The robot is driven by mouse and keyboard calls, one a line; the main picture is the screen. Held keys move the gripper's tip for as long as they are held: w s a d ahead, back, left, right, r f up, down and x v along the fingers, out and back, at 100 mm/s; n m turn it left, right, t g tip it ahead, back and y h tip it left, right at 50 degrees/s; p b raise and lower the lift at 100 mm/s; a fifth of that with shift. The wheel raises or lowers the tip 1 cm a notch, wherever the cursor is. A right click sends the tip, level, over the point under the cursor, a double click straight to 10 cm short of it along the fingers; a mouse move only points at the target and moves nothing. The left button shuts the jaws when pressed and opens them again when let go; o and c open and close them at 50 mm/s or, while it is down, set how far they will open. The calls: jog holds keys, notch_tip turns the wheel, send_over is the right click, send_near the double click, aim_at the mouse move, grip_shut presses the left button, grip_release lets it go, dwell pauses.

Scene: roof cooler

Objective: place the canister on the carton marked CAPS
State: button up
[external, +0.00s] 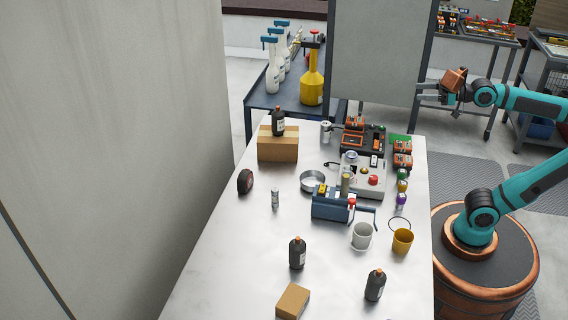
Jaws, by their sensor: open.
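A dark bottle-like canister (278,121) with a pale label stands upright on a brown carton (278,150) at the table's far left. Two similar dark canisters stand upright near the front, one left (297,254) and one right (375,286). A smaller brown carton (292,302) lies at the front edge of the view. I cannot read the marking on either carton. My gripper (426,92) is open and empty, raised at the upper right, well away from the canisters and cartons.
Electrical gear crowds the back right. The left front is clear.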

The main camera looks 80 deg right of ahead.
jog(key=shift+t, duration=0.5)
jog(key=s, duration=0.1)
jog(key=s+f, duration=0.1)
jog(key=s, duration=0.1)
jog(key=s+f, duration=0.1)
jog(key=shift+s+d, duration=0.15)
jog(key=shift+s, duration=0.25)
